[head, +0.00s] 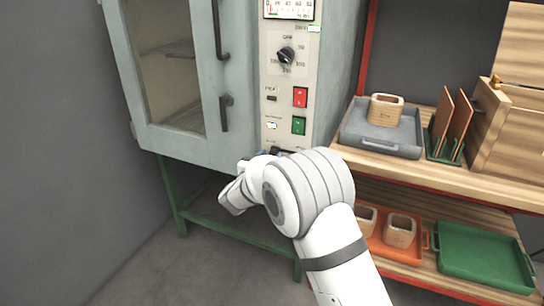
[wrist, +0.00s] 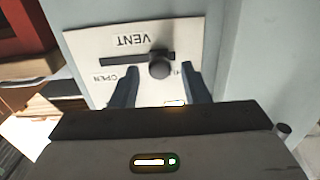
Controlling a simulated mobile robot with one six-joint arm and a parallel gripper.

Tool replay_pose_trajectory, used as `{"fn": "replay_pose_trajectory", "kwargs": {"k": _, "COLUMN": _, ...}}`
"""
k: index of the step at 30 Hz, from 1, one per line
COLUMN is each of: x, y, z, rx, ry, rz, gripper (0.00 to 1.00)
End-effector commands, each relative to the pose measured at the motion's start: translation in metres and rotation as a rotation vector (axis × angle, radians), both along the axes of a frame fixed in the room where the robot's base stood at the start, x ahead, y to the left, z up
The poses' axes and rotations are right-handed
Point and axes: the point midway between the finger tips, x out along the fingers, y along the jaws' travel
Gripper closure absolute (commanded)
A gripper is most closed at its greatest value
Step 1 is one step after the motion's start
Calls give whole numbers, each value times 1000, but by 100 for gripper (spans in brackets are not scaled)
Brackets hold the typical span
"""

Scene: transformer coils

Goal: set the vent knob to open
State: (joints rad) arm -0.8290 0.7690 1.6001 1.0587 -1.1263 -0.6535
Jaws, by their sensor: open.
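The vent knob (wrist: 160,66) is a dark round knob on a slot in a pale plate (wrist: 88,47) marked VENT, seen upside down in the wrist view. It stands near the right end of the slot, away from the OPEN label (wrist: 103,77) at the left. A label at the right is partly hidden by a finger. My gripper (wrist: 160,80) is open, its dark fingers to the left and right of the knob with gaps; I cannot tell whether they reach its depth. In the head view my arm hides the knob and the fingers.
The grey-green oven (head: 180,155) carries a dial (head: 286,55), a red switch (head: 300,97) and a green switch (head: 298,126) above my arm. A wooden shelf (head: 480,185) with a grey tray (head: 352,140) stands at the right. Floor is clear at the left.

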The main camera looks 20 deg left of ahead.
Motion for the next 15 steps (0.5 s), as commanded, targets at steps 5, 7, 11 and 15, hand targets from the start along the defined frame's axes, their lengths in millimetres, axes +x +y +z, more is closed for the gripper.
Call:
{"fn": "replay_pose_trajectory", "kwargs": {"k": 5, "x": 22, "y": -2, "z": -1, "rx": 0, "ry": 1, "rz": 0, "gripper": 58}}
{"fn": "replay_pose_trajectory", "kwargs": {"k": 7, "x": 25, "y": -2, "z": -1, "rx": 0, "ry": 1, "rz": 1, "gripper": 58}}
{"fn": "replay_pose_trajectory", "kwargs": {"k": 11, "x": 28, "y": -3, "z": 0, "rx": 0, "ry": 1, "rz": 1, "gripper": 58}}
{"fn": "replay_pose_trajectory", "kwargs": {"k": 15, "x": 28, "y": -3, "z": 0, "rx": -1, "ry": 1, "rz": 1, "gripper": 58}}
